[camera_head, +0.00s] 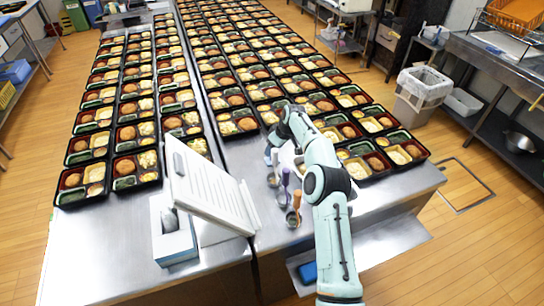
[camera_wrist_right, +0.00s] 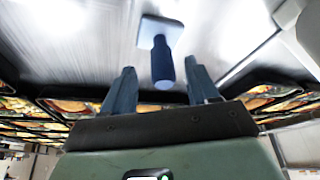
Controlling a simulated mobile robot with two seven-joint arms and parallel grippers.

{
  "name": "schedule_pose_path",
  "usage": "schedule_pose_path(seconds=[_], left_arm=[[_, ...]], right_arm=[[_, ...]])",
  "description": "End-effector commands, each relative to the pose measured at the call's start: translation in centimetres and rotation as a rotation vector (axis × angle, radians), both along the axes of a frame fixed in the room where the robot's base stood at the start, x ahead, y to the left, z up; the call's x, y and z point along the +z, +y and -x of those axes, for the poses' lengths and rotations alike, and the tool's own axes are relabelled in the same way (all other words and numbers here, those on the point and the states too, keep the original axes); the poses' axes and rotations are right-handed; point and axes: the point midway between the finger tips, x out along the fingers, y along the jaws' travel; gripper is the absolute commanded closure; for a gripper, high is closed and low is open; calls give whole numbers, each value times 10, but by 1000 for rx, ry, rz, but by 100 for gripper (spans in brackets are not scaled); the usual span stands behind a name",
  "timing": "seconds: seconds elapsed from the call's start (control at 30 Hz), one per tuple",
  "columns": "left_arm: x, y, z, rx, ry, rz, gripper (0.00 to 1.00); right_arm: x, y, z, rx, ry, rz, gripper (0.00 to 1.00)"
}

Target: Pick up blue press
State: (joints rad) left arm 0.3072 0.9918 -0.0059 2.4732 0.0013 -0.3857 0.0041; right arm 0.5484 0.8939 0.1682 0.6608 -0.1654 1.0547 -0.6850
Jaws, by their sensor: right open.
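The blue press shows in the right wrist view with a dark blue handle (camera_wrist_right: 161,58) and a pale square plate (camera_wrist_right: 146,30) on the metal table. In the head view a bluish handle (camera_head: 275,157) stands at the right gripper, partly hidden by it. My right gripper (camera_wrist_right: 159,66) is open, and the end of the handle shows between its two fingers with a gap on each side. In the head view this gripper (camera_head: 270,154) points down at the table. My left gripper is out of view.
A purple-handled press (camera_head: 285,178) and an orange-and-purple one (camera_head: 296,205) stand close by. A white slanted board (camera_head: 205,185) and a tissue-like box (camera_head: 173,235) stand to the left. Rows of filled bento trays (camera_head: 240,122) cover the tables behind.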

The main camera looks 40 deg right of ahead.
Motion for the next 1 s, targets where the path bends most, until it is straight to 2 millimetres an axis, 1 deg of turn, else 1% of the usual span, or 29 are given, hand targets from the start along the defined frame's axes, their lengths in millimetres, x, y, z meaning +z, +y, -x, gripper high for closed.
schedule_pose_path(seconds=[0.1, 0.2, 0.3, 0.57, 0.67, 0.7, 0.73, 0.77, 1.0], left_arm=[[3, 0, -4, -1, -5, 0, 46], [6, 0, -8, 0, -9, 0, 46], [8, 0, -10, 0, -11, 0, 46], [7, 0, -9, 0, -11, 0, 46], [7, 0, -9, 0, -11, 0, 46], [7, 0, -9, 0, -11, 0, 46], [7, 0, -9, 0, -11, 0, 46], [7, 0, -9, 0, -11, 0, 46], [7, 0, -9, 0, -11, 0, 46]], right_arm=[[-18, 5, -9, 2, 3, -3, 41], [-31, 6, -15, 1, 1, -3, 41], [-38, 6, -18, 1, 0, -2, 41], [-42, 6, -18, 0, 0, -1, 41], [-42, 6, -18, -1, 0, -1, 70], [-42, 6, -18, -1, 1, -1, 83], [-42, 6, -18, -1, 1, -1, 93], [-42, 6, -18, -1, 1, -1, 98], [-41, 6, -18, 0, 0, -1, 98]])
